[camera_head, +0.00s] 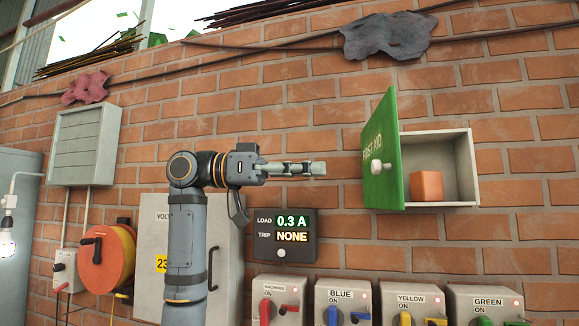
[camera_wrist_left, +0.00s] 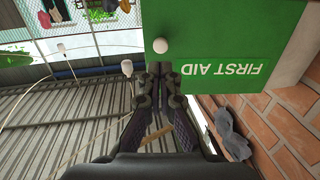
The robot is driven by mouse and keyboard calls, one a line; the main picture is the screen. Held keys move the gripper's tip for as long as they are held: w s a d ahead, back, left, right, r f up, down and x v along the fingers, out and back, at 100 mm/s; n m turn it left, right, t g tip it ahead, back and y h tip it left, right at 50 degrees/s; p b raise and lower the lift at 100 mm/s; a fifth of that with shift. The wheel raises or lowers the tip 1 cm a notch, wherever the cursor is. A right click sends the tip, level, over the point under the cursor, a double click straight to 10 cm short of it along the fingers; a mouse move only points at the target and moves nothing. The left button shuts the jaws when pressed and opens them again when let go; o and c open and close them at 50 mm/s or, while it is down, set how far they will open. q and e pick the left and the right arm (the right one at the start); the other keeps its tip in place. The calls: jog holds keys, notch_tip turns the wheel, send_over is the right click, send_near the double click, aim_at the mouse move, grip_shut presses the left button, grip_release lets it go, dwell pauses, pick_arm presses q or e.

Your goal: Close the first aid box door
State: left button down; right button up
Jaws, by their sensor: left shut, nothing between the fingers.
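The first aid box (camera_head: 453,168) is a pale wall box with a green door (camera_head: 385,155) that stands open, hinged on the box's left side. The door has a white round knob (camera_head: 377,167) and the words FIRST AID. An orange block (camera_head: 427,186) sits inside the box. My left gripper (camera_head: 322,168) is shut and empty, pointing right, a short gap to the left of the door. In the left wrist view the green door (camera_wrist_left: 225,35) and its knob (camera_wrist_left: 160,45) appear just beyond the fingertips (camera_wrist_left: 160,68). My right gripper is not in view.
Below is a row of switch boxes labelled BLUE (camera_head: 343,294), YELLOW (camera_head: 410,298) and GREEN (camera_head: 484,299). A load display (camera_head: 286,235) hangs below my left gripper. A grey cabinet (camera_head: 150,255) stands behind my arm. The brick wall right of the box is clear.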

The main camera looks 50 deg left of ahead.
aim_at(372, 168)
pick_arm(q)
jog(key=p+x, duration=0.1)
jog(key=x, duration=0.5)
jog(key=shift+w+d+p, duration=0.15)
jog(key=shift+w+p, duration=0.1)
jog(key=shift+p, duration=0.1)
jog(key=shift+w+d, duration=0.3)
jog(key=shift+d, duration=0.1)
